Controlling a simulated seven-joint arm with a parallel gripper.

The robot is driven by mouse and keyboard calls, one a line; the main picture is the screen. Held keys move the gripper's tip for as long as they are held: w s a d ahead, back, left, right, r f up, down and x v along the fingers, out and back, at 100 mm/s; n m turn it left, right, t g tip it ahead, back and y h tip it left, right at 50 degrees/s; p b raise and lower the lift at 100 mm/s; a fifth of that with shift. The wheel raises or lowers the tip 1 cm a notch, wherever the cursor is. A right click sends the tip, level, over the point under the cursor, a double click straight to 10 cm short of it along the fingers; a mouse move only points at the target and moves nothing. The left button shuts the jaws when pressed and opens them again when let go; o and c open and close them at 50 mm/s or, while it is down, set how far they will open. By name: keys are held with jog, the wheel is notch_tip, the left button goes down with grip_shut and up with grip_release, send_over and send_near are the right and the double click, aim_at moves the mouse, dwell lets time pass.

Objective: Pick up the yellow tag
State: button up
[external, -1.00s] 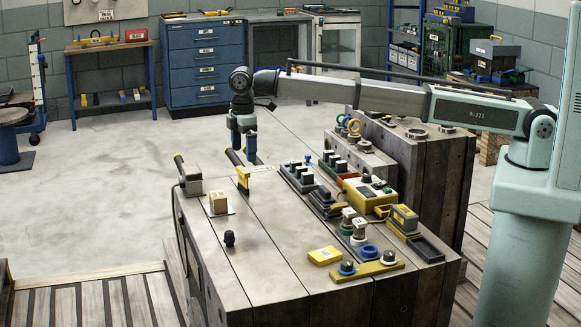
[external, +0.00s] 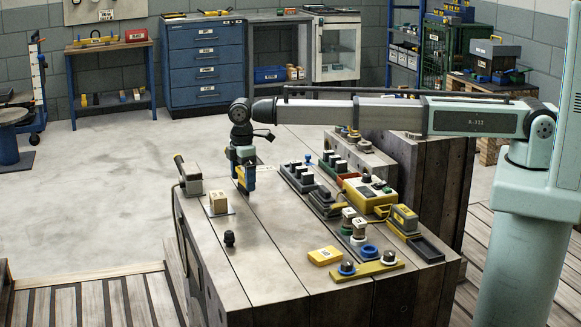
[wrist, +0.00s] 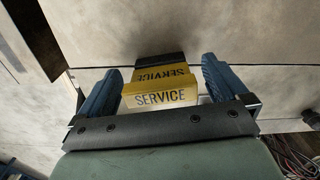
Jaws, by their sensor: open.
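The yellow tag (wrist: 160,97) is marked SERVICE and stands upright on a dark foot in the wrist view. My gripper (wrist: 162,76) is open, with one blue finger on each side of the tag and a visible gap at each side. In the external view, my gripper (external: 243,183) is low at the far left part of the bench. It mostly hides the tag there, leaving only a little yellow visible.
A wooden block (external: 218,202) and a black knob (external: 229,239) stand left and in front of the gripper. Black-topped blocks (external: 297,175) stand close to its right.

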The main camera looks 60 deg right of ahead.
jog(key=c, duration=1.1)
jog(key=shift+o, duration=0.2)
jog(key=shift+r, duration=0.1)
